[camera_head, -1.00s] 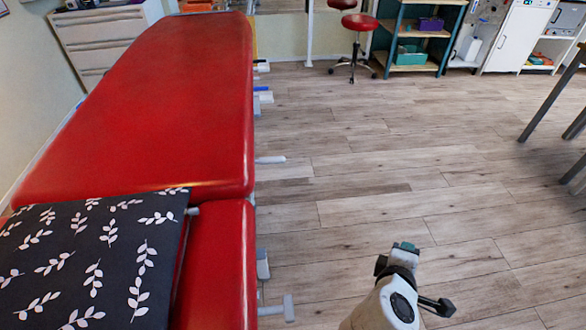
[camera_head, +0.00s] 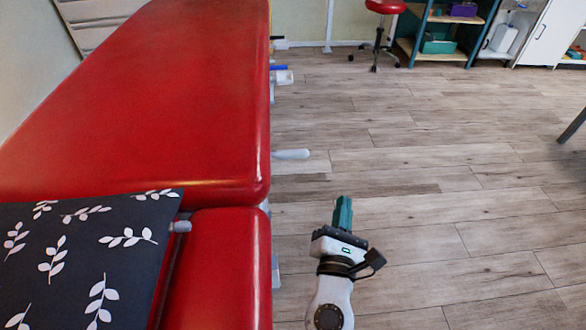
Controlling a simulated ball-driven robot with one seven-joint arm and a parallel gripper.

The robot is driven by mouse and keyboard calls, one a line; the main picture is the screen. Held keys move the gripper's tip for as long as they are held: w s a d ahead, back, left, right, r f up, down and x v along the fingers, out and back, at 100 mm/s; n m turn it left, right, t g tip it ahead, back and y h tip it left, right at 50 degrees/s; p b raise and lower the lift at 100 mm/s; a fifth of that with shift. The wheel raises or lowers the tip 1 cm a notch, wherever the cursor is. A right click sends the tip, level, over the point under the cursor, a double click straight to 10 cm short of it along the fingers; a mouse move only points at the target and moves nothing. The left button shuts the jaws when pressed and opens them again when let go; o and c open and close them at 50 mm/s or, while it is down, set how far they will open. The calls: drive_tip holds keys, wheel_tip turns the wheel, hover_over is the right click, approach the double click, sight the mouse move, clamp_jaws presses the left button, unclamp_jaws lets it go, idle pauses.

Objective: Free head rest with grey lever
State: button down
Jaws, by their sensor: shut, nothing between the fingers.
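The red treatment table's long section (camera_head: 150,95) fills the left, and its shorter head rest section (camera_head: 222,265) lies at the near end. A light grey lever (camera_head: 291,154) sticks out to the right from under the table edge, near the joint between the two sections. A small grey knob (camera_head: 180,226) shows between the pillow and the head rest. My gripper (camera_head: 343,212), with teal fingers, is shut and empty. It is to the right of the head rest, nearer to me than the grey lever and apart from it.
A black pillow with white leaves (camera_head: 75,260) lies on the head rest's left part. A blue-tipped handle (camera_head: 280,68) and a white one (camera_head: 284,77) stick out farther along the table. A red stool (camera_head: 384,6) and teal shelf (camera_head: 440,40) stand at the back. The wooden floor on the right is clear.

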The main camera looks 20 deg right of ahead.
drive_tip(key=w+a+f+n+t+y+b, duration=0.3)
drive_tip(key=a+f+n+y+b, duration=0.1)
drive_tip(key=a+n, duration=0.4)
drive_tip(key=shift+f, duration=0.7)
drive_tip(key=b, duration=0.1)
approach(280, 154)
drive_tip(key=w+d, duration=0.5)
drive_tip(key=shift+d, duration=0.15)
